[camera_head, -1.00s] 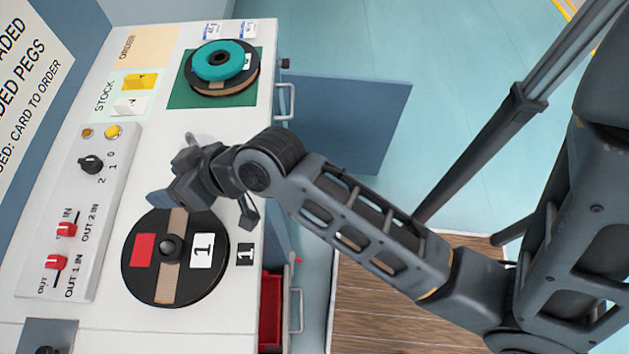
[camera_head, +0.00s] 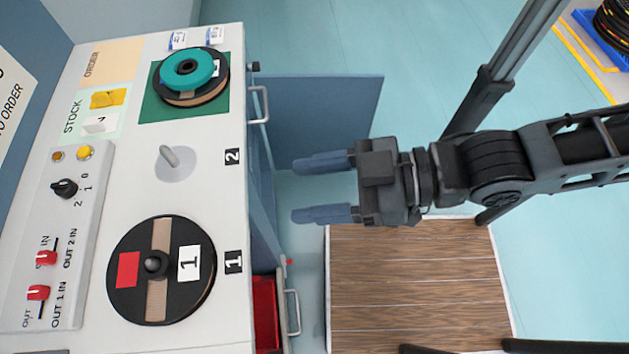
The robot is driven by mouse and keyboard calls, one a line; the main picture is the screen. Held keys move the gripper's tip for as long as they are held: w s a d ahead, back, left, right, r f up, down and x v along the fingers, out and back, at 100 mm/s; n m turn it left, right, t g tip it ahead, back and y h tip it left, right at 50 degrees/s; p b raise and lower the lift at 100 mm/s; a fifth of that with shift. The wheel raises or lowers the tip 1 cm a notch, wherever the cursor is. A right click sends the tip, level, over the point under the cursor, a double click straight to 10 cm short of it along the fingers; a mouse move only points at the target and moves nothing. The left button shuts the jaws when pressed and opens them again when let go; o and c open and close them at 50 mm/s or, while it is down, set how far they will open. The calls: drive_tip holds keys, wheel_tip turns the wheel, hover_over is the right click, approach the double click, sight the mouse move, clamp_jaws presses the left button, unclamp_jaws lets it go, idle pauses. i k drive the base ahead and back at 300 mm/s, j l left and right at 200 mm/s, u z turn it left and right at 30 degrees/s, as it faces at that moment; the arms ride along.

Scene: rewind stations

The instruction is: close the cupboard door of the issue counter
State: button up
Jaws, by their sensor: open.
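The issue counter (camera_head: 190,213) runs along the left side of the head view. Its blue-grey cupboard door (camera_head: 325,105) stands open, sticking out to the right from the counter's front. My gripper (camera_head: 323,188) is open and empty. Its two fingers point left toward the counter's front, a little below the door in the picture and apart from it as far as I can tell. The cupboard opening (camera_head: 262,180) faces right and is mostly hidden below the counter's edge.
A red drawer (camera_head: 265,310) with a handle is pulled slightly out below the cupboard opening. A reel (camera_head: 125,290) and a teal-topped reel (camera_head: 180,97) sit on the counter. A wooden platform (camera_head: 415,285) lies on the floor. Blue floor is free beyond the door.

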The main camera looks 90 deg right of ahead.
sight(309, 114)
drive_tip(key=k+l+z, duration=0.25)
drive_tip(key=k, duration=1.25)
drive_tip(key=j, duration=0.1)
